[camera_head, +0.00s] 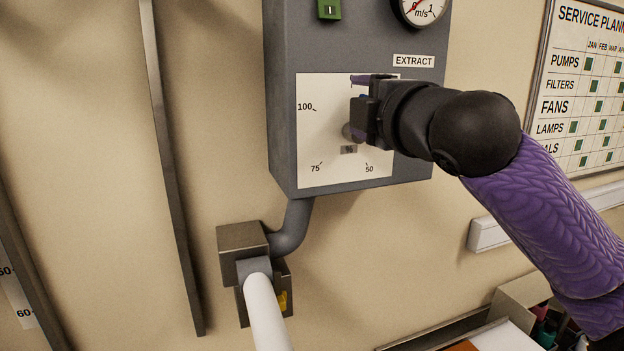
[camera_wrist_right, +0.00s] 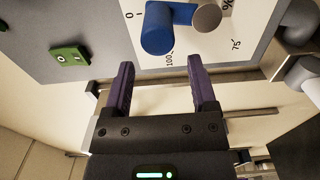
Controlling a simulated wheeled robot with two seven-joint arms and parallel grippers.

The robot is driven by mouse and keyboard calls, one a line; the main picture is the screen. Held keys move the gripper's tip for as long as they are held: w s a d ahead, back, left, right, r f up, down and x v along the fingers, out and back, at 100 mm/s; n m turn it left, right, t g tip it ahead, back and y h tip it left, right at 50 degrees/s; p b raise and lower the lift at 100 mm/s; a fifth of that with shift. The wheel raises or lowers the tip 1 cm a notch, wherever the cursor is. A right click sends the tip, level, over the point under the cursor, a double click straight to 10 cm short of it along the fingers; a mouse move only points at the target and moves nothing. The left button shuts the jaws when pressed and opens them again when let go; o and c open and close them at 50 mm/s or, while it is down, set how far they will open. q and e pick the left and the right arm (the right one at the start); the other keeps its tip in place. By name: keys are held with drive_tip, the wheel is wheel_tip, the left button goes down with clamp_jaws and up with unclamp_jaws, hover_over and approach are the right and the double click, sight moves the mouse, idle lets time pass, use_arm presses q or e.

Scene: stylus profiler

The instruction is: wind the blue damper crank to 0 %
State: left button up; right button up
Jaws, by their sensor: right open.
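The blue damper crank (camera_wrist_right: 180,14) shows in the right wrist view, with a grey hub and a round blue knob (camera_wrist_right: 157,28). The knob appears between the 0 and 100 marks; the exact reading is unclear. The white dial plate (camera_head: 335,172) is on the front of a grey box; its 100, 75 and 50 marks show in the head view. There my right gripper (camera_head: 358,97) is in front of the dial and hides the crank's blue parts. In the wrist view its jaws (camera_wrist_right: 160,63) are open and empty, with the knob just beyond the fingertips. My left gripper is out of view.
The grey box (camera_head: 283,100) carries an EXTRACT label, a round m/s gauge (camera_head: 421,8) and a green switch (camera_head: 329,9). Below are a grey pipe (camera_head: 290,235) and a white tube (camera_head: 265,310). A planner board (camera_head: 585,90) hangs at right. Boxed items (camera_head: 530,300) stand bottom right.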

drive_tip(key=b+v, duration=0.1)
drive_tip(key=v, duration=0.6)
drive_tip(key=shift+s+d+b, duration=0.2)
drive_tip(key=shift+s+b, duration=0.15)
drive_tip(key=shift+b, duration=0.05)
